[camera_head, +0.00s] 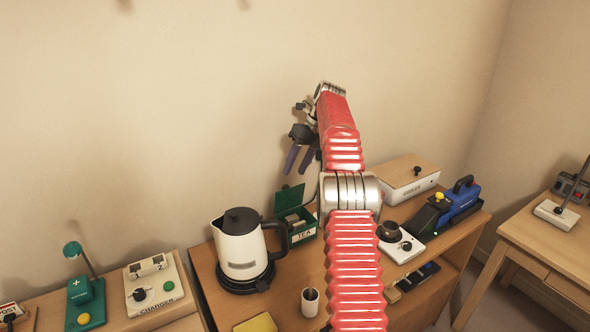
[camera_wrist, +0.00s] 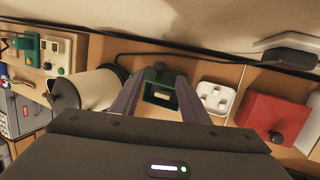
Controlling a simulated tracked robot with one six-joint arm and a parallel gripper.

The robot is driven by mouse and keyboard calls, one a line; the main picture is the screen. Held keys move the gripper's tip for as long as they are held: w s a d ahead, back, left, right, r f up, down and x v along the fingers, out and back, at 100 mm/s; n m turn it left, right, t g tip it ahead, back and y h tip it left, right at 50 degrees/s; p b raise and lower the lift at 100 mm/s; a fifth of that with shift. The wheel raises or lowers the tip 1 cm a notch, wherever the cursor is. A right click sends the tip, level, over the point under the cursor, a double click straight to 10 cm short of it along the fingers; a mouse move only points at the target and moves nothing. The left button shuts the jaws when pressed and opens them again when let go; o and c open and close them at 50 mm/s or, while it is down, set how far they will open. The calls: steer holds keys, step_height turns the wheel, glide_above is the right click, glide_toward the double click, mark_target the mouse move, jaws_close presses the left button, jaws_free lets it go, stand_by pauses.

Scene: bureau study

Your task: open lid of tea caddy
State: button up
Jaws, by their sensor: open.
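The tea caddy (camera_head: 303,238) is a small green box labelled TEA, standing on the wooden cabinet just right of the kettle. Its green lid (camera_head: 289,198) stands raised at the back, and pale contents show inside. In the wrist view the caddy (camera_wrist: 173,101) appears between my fingers, with the lid (camera_wrist: 152,75) beyond the opening. My gripper (camera_head: 298,160) is open and empty, with dark purple-grey fingers pointing down. It is above the caddy and apart from it in the head view. My red arm hides some of the cabinet to the caddy's right.
A white kettle (camera_head: 238,246) with a black handle stands close left of the caddy. A cup (camera_head: 310,301) is in front. A white box with a wooden lid (camera_head: 405,177) is behind right. In the wrist view a white holder (camera_wrist: 215,98) sits right of the caddy.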

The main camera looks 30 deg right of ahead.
steer(key=shift+a+r, duration=0.2)
steer(key=shift+a, duration=0.05)
steer(key=c, duration=0.3)
steer(key=a+r+n, duration=0.1)
steer(key=a+r, duration=0.1)
steer(key=a+r+n, duration=0.2)
steer(key=s+a+r+n, duration=0.1)
steer(key=a+r, duration=0.1)
steer(key=shift+s+a+n+h, duration=0.1)
steer(key=shift+a+n+h, duration=0.2)
steer(key=shift+n+h, duration=0.1)
jaws_close()
steer(key=s+a+r+n+t+h, duration=0.1)
steer(key=s+a+r+n, duration=0.3)
steer(key=s+a+n, duration=0.55)
steer(key=s+a+r+n+h, duration=0.1)
steer(key=s+a+r+n, duration=0.3)
steer(key=s+a+n, duration=0.55)
steer(key=s+a+f+n+t, duration=0.1)
steer(key=s+a+f+n, duration=0.3)
steer(key=s, duration=0.5)
steer(key=s+a+f+n+t, duration=0.1)
steer(key=s+a+f+n, duration=0.3)
steer(key=s+f+n, duration=0.2)
steer(key=s+n, duration=0.2)
steer(key=s, duration=0.2)
steer(key=shift+a+f+h, duration=0.4)
